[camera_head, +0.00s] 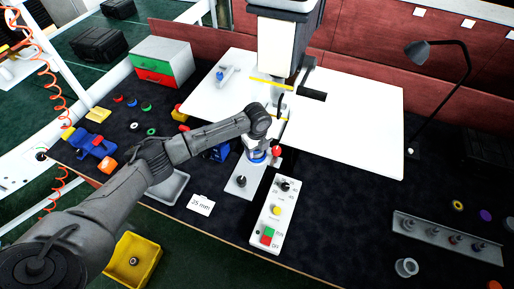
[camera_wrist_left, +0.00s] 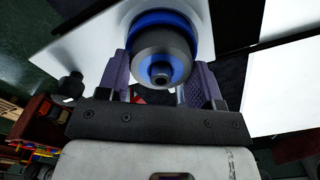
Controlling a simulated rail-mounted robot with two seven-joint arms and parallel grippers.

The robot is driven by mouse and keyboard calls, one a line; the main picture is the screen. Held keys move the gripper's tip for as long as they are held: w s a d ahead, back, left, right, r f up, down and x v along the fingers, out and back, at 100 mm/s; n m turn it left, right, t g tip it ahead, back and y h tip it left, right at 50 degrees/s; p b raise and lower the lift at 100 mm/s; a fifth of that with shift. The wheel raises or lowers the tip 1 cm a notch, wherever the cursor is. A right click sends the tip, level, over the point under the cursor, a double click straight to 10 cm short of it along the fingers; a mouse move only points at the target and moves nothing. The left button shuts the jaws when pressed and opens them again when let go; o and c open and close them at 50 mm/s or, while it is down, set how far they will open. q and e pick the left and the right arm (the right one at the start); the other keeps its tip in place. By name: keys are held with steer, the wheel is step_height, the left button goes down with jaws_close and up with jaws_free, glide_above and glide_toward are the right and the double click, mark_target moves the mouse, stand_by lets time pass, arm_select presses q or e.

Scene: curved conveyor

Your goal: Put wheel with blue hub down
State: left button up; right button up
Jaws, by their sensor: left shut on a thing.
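My left gripper (camera_head: 256,148) is at the middle of the head view, pointing down beside the machine column. It is shut on the wheel with blue hub (camera_head: 257,157), of which only a small blue part shows there. In the left wrist view the wheel (camera_wrist_left: 162,45) is dark with blue rings, between the two purple-grey fingers of my gripper (camera_wrist_left: 158,82). The wheel is just above or at the machine's light grey base plate (camera_head: 239,190); I cannot tell whether it touches. My right gripper is not in view.
A red ball knob (camera_head: 276,151) is close to the right of the gripper. A control box (camera_head: 270,216) stands in front. A grey tray (camera_head: 171,189) and yellow bin (camera_head: 133,262) are to the left. A peg rail (camera_head: 447,238) lies right. Dark table between box and rail is mostly clear.

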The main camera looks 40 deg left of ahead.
arm_select(q)
steer(key=shift+f, duration=0.15)
steer(key=o, duration=0.9)
steer(key=shift+o, duration=0.2)
step_height(320, 180, up, 12)
